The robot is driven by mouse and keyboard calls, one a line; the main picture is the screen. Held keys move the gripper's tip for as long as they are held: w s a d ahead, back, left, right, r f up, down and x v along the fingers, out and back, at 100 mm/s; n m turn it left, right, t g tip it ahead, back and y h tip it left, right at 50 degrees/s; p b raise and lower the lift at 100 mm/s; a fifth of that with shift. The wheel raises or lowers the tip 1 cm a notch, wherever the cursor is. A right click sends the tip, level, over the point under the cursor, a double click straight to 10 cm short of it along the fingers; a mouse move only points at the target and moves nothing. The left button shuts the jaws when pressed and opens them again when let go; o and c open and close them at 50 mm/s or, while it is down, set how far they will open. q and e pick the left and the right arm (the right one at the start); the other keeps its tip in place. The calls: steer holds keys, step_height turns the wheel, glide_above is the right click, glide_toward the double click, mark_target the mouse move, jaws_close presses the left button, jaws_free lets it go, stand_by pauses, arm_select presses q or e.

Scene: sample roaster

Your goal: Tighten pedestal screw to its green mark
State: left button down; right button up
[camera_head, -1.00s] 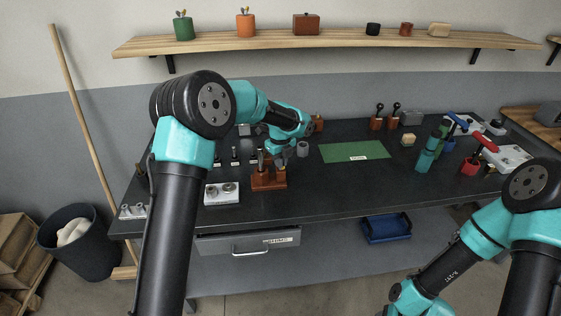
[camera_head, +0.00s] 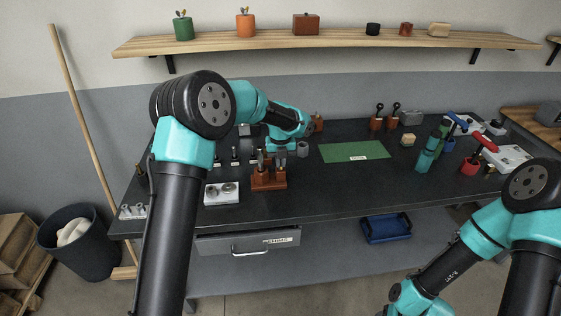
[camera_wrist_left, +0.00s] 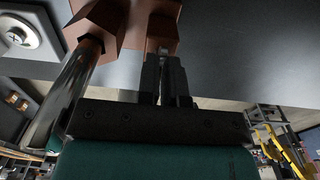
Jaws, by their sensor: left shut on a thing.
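A brown tool stand (camera_head: 268,182) stands on the dark bench, left of centre. An upright steel cylinder (camera_wrist_left: 72,88) rises from it in the left wrist view. My left gripper (camera_head: 280,162) points down over the right part of the stand. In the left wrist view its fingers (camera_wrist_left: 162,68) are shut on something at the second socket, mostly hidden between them. A white block (camera_head: 222,198) with two round metal tops sits left of the stand; a round, cross-marked head (camera_wrist_left: 20,36) shows in the left wrist view. I cannot make out a green mark. My right gripper is out of view.
A green mat (camera_head: 354,151) lies right of the stand, with clear bench in front. Small dark posts (camera_head: 234,157) stand behind the white block. A green bottle (camera_head: 428,153) and red-handled tool (camera_head: 483,143) stand at the right. A drawer (camera_head: 249,244) is below.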

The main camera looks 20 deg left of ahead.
arm_select(q)
steer(key=c, duration=1.3)
jaws_free()
steer(key=shift+o, duration=0.2)
steer(key=shift+r, duration=0.1)
step_height(320, 180, up, 17)
steer(key=shift+r, duration=0.15)
